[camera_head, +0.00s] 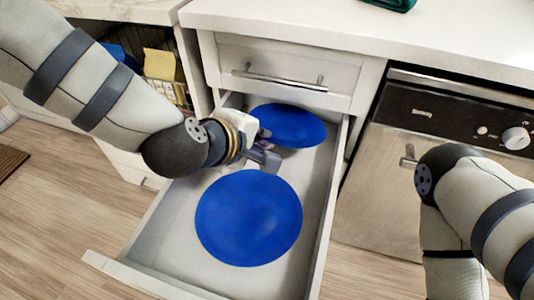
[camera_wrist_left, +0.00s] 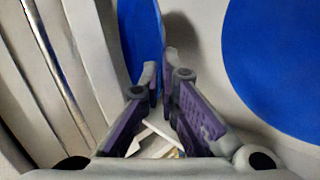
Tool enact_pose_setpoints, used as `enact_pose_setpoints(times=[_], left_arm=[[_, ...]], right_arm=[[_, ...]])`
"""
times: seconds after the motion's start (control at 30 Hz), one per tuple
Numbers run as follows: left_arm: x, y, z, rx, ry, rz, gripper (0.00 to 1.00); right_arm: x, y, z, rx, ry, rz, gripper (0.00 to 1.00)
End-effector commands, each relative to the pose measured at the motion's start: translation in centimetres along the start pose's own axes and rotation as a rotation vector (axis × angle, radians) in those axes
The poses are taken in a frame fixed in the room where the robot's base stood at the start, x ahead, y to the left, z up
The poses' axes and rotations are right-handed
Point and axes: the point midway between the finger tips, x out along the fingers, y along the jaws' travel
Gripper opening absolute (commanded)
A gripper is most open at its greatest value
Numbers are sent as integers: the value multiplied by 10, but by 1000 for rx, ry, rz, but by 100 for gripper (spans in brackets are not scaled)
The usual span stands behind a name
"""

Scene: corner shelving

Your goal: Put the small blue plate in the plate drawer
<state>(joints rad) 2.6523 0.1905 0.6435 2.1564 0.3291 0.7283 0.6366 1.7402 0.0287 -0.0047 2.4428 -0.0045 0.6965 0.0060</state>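The small blue plate (camera_head: 290,123) is at the back of the open plate drawer (camera_head: 165,255), tilted rather than flat. In the left wrist view, the small plate (camera_wrist_left: 141,38) shows nearly edge-on, with its rim between my fingertips. My left gripper (camera_head: 265,155) is inside the drawer at the plate's near left side. Its fingers (camera_wrist_left: 160,82) are close together on the rim. Whether the plate's lower edge touches the drawer floor is hidden. My right arm is at the right of the head view; its gripper is out of view.
A larger blue plate (camera_head: 248,218) lies flat in the front of the drawer, close to my left gripper. A closed drawer front with a handle (camera_head: 275,78) is above. A dishwasher-like appliance (camera_head: 385,180) stands to the right. An open compartment with a yellow item (camera_head: 160,65) is left.

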Motion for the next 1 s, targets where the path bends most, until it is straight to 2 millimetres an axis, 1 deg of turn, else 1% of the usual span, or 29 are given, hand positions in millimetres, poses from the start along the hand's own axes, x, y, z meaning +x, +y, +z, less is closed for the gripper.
enact_pose_setpoints(times=[0.03,0.13,0.2,0.37,0.43,0.6,0.93,0.97,1.0], left_arm=[[8,7,-1,2,3,2,0],[21,19,-1,2,1,2,0],[29,5,0,-1,-2,-5,0],[36,-4,0,0,-1,-2,0],[42,-11,0,-1,0,-3,0],[64,-38,2,-2,-1,-5,0],[67,-39,1,0,1,0,0],[67,-40,1,0,0,-1,5],[66,-40,1,0,0,-1,14]], right_arm=[[0,0,0,0,0,0,40],[0,0,0,0,0,0,40],[4,0,0,0,-7,0,40],[7,0,0,0,-11,0,40],[9,0,0,0,-14,0,40],[18,0,0,0,-27,1,40],[18,0,0,0,-27,1,40],[18,0,0,0,-27,1,40],[17,0,0,0,-26,1,40]])
